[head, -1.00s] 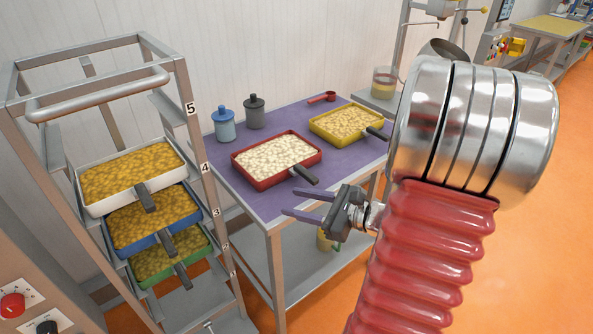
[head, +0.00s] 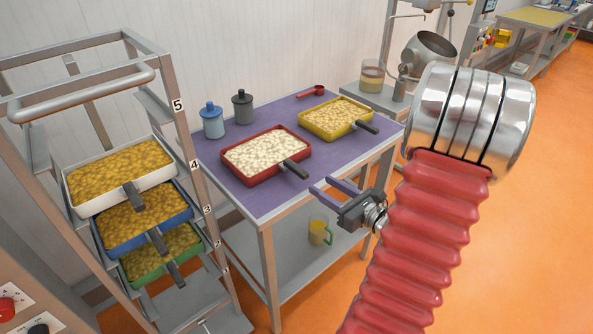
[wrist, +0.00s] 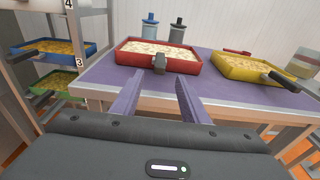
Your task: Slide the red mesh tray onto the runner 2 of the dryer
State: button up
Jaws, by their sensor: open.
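The red mesh tray (head: 250,181) holds pale pieces and sits on the purple table top, its dark handle (head: 296,169) pointing toward the near edge. My gripper (head: 323,187) is open and empty, just short of the handle end. In the wrist view the handle (wrist: 159,64) lies ahead, between the lines of my two purple fingers (wrist: 158,85), apart from them. The dryer rack (head: 172,75) stands at the left with numbers 5 to 2 on its post. A green tray (head: 165,255) appears about level with label 2 (head: 218,243); its exact runner is unclear.
A blue tray (head: 145,220) and a white tray (head: 120,178) sit above the green one. A yellow tray (head: 338,119), a blue jar (head: 212,120), a grey jar (head: 242,107) and a red scoop (head: 312,91) share the table (head: 275,205). A jug (head: 319,230) stands below.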

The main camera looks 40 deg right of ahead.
aim_at(297, 167)
jog(key=w, duration=0.4)
jog(key=w+f, duration=0.1)
jog(key=w, duration=0.7)
jog(key=shift+w+a+f, duration=0.2)
jog(key=shift+f, duration=0.05)
jog(key=c, duration=0.7)
jog(key=shift+o, duration=0.2)
grip_shut()
dwell(0.3)
jog(key=shift+r, duration=0.1)
